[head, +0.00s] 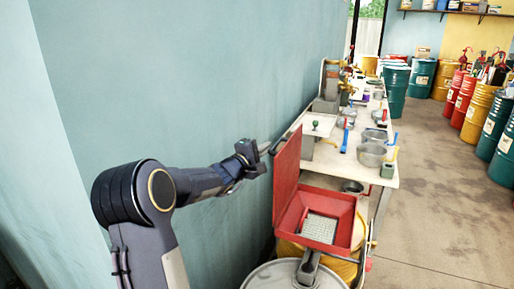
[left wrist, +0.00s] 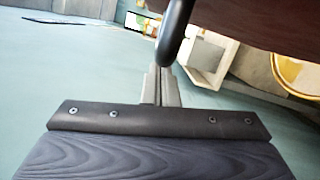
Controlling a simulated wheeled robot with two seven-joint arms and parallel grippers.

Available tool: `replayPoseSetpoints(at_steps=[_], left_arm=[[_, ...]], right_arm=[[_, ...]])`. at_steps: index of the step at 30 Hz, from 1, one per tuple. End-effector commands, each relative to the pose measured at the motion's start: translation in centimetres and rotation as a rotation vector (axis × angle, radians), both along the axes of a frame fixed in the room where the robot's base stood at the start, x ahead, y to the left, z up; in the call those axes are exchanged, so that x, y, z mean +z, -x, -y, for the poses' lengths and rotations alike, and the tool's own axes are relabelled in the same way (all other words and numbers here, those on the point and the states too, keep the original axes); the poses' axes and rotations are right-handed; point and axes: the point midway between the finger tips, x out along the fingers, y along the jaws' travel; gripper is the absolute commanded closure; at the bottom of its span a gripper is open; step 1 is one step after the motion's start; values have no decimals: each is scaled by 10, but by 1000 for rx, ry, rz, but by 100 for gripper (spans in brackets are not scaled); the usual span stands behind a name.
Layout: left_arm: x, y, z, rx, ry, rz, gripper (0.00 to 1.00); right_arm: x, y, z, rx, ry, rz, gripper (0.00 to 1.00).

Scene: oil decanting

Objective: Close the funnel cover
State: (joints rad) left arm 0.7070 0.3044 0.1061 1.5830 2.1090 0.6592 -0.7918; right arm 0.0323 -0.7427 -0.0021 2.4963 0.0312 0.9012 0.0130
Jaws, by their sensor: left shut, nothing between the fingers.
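The red funnel (head: 328,212) has a square, open top with a pale grate inside. Its red cover (head: 287,178) stands upright along the funnel's left side, so the funnel is open. A dark handle (head: 278,146) is at the cover's upper left edge. My left gripper (head: 265,147) is at the handle, on the wall side of the cover. In the left wrist view its fingers (left wrist: 161,88) are shut with nothing between them. The curved handle (left wrist: 176,35) passes just in front of the fingertips; I cannot tell if they touch. The cover (left wrist: 270,25) is dark at upper right.
The funnel is above a yellow drum (head: 345,268), beside a grey drum lid (head: 270,277). A blue wall (head: 180,80) runs close on the left. A cluttered workbench (head: 345,167) is behind the funnel. The floor (head: 440,215) at right is clear, with drums farther back.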

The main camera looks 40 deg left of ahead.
Motion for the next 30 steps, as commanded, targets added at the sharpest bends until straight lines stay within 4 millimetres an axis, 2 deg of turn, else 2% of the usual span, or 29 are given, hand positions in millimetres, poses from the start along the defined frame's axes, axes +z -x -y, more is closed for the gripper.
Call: replayPoseSetpoints(at_steps=[10, 14, 17, 22, 30], left_arm=[[0, 0, 1, -1, -1, 0, 100], [-1, -2, 5, -3, -15, -3, 100], [-1, -4, 11, -6, -41, -11, 100], [1, -10, 30, -8, -129, -35, 100], [6, -24, 78, -9, -350, -105, 100]], right_arm=[[-1, 0, 0, 0, 0, 0, 32], [-7, 0, 0, 0, 0, 0, 32], [-17, 0, 0, 0, 0, 0, 32], [-45, 0, 0, 0, 0, 0, 32], [-93, 0, 0, 0, 0, 0, 32]])
